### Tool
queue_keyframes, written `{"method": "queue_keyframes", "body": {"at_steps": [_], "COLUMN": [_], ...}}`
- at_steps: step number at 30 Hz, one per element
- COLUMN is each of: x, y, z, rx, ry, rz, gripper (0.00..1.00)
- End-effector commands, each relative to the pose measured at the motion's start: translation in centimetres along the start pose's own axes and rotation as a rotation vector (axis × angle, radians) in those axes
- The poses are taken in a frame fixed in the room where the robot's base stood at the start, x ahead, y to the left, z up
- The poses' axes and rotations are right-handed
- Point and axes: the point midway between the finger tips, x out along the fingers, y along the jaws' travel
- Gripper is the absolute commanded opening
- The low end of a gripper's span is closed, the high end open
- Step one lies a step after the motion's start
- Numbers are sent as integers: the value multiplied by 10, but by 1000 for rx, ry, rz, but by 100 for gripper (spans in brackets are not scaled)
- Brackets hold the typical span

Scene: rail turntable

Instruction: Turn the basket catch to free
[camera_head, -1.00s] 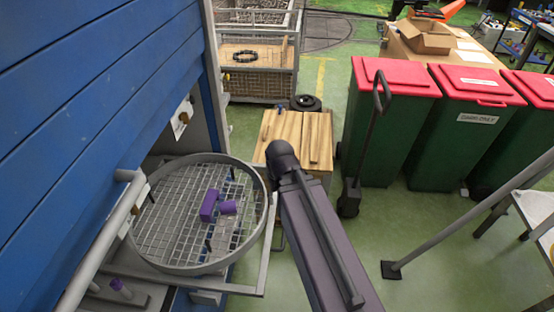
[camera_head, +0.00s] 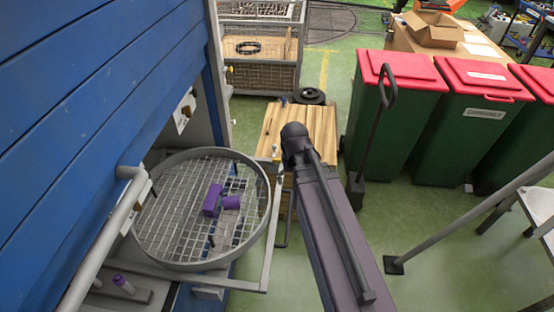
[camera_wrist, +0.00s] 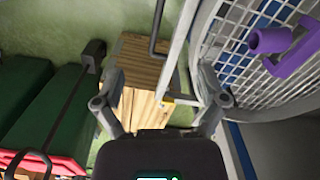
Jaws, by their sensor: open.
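The round grey wire basket (camera_head: 267,195) sits at the blue machine, with purple parts (camera_head: 212,200) lying on its mesh. A grey bar frame (camera_head: 268,250) runs around its near and right side. Contact cannot be told. In the head view my arm hides the gripper.
Green bins with red lids (camera_head: 397,110) stand at the right, and a wooden pallet-like box (camera_head: 318,125) lies behind my arm. A black hand truck (camera_head: 370,145) leans by the bins. A grey slanted pole (camera_head: 455,220) is at the right. Green floor is free between.

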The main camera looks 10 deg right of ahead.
Motion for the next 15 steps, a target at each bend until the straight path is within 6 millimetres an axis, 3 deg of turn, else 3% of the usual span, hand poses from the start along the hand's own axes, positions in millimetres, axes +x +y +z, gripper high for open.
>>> {"method": "queue_keyframes", "body": {"at_steps": [1, 15], "x": [2, 13], "y": [-2, -10], "z": [-24, -203], "rx": [16, 210], "ry": [0, 0], "rz": [0, -1], "gripper": [91, 91]}}
